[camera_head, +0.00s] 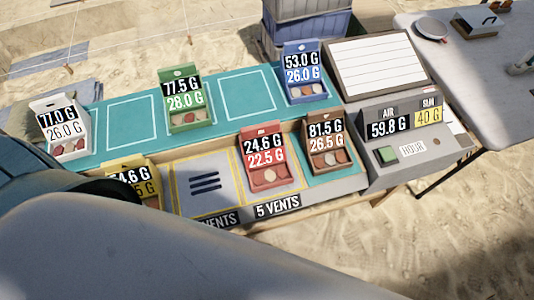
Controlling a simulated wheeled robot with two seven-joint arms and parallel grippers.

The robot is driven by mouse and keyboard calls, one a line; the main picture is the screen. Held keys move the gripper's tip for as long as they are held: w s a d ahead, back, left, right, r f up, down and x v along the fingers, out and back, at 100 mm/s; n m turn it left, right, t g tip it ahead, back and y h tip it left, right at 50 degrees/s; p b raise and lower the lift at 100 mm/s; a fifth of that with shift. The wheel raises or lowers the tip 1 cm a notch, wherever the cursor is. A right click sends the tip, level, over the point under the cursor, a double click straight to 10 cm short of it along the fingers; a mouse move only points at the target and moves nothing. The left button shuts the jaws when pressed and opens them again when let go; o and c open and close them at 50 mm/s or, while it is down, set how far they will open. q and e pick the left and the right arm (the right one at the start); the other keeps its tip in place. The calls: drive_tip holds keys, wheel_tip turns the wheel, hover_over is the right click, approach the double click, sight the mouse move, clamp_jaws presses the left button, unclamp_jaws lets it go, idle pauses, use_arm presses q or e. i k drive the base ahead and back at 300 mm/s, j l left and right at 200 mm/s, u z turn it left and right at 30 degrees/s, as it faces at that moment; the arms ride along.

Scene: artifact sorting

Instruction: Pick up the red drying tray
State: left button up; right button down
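The red drying tray (270,182) stands on the lower front row of the table, in the middle of the camera_head view. Its raised back carries labels reading 24.6 G and 22.5 G, and small rounded pieces lie in its front part. It sits on a light panel with a yellow outline, and nothing covers it. A brown tray (328,160) is close at its right. Neither of my grippers shows in this view. Large smooth grey and blue-green shapes fill the lower left and hide part of the yellow tray (148,168).
A white tray (64,146), green tray (186,122) and blue tray (305,91) stand on the teal mat (249,94). A grey weighing device (420,157) and white board (375,66) are at the right. A vent panel (206,186) lies left of the red tray.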

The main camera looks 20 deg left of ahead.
sight(263, 151)
drive_tip(key=l+u, duration=0.15)
drive_tip(key=u, duration=0.25)
drive_tip(key=l+u, duration=0.15)
drive_tip(key=u, duration=0.2)
drive_tip(key=l+u, duration=0.15)
drive_tip(key=u, duration=0.25)
drive_tip(key=l+u, duration=0.2)
drive_tip(key=u, duration=0.15)
drive_tip(key=k+l+u, duration=0.15)
drive_tip(key=l, duration=0.3)
drive_tip(key=l+u, duration=0.1)
drive_tip(key=l, duration=0.3)
drive_tip(key=k+l+u, duration=0.15)
drive_tip(key=l, duration=0.25)
drive_tip(key=k+l+u, duration=0.1)
drive_tip(key=l, duration=0.3)
drive_tip(key=k, duration=0.1)
